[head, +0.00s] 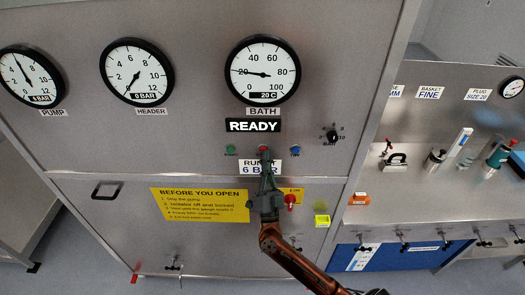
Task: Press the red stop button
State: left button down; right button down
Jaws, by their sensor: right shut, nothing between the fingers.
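The red stop button (263,148) sits on the grey panel just under the READY display (253,126), between a green button (231,149) and a blue button (295,149). My right gripper (267,174) is shut and empty, with its fingers pointing up at the panel. Its tips appear just below the red button in the picture, over the RUN 6 BAR label (250,166). I cannot tell whether the tips touch the button. My left gripper is not in view.
Three gauges line the top of the panel, with the BATH gauge (263,71) above the display. A black knob (332,135) is to the right. A red handle (290,201) and a yellow sign (199,205) are lower. A bench (430,205) with tools stands at right.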

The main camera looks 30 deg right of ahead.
jog(key=shift+r, duration=0.1)
dwell(0.3)
jog(key=shift+s+p, duration=0.1)
jog(key=shift+p, duration=0.25)
jog(key=shift+a, duration=0.1)
jog(key=s+a+p, duration=0.1)
jog(key=s+a, duration=0.2)
jog(key=s, duration=0.2)
dwell(0.4)
dwell(0.6)
